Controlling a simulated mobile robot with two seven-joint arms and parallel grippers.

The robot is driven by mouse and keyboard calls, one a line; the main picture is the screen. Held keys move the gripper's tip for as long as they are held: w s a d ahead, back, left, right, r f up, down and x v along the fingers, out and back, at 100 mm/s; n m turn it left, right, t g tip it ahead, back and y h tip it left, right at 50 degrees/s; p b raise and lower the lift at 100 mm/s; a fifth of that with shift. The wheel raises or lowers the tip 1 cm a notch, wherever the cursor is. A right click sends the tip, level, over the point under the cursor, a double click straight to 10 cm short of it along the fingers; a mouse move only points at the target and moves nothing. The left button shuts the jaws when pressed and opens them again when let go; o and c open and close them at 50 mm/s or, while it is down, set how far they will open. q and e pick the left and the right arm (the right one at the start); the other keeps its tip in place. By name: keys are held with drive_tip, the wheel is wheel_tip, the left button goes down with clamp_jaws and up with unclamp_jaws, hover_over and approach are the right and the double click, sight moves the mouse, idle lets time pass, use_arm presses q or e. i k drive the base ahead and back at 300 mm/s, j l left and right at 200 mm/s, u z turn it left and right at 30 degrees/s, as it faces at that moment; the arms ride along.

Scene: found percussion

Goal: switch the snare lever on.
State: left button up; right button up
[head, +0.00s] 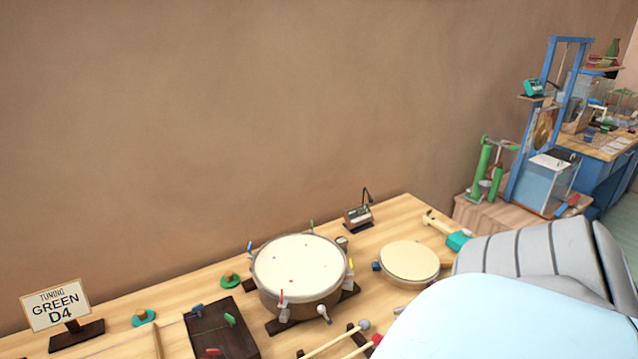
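A large round drum (299,265) with a pale head and a brown shell stands on dark supports on the wooden table. Small coloured pegs stand around its rim, among them a blue peg (250,247), a green peg (312,227) and a red peg (282,297). A pale lever-like part with a round end (323,312) sits low on the drum's front right side. I cannot tell for sure that it is the snare lever, or which way it is set. Neither of my grippers is in view.
A smaller drum (409,260) stands to the right, with a hammer (442,226) behind it. Mallets (337,341) lie in front. A dark box (222,328) and a "GREEN D4" sign (55,306) are left. Large grey and pale-blue parts cover the lower right.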

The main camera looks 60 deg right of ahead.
sight(321, 309)
drive_tip(key=z, duration=1.8)
drive_tip(key=j+u, duration=0.1)
drive_tip(key=j, duration=0.3)
drive_tip(key=i+j+u, duration=0.1)
drive_tip(key=j, duration=0.25)
drive_tip(key=i+j, duration=0.15)
drive_tip(key=j, duration=0.25)
drive_tip(key=u, duration=0.05)
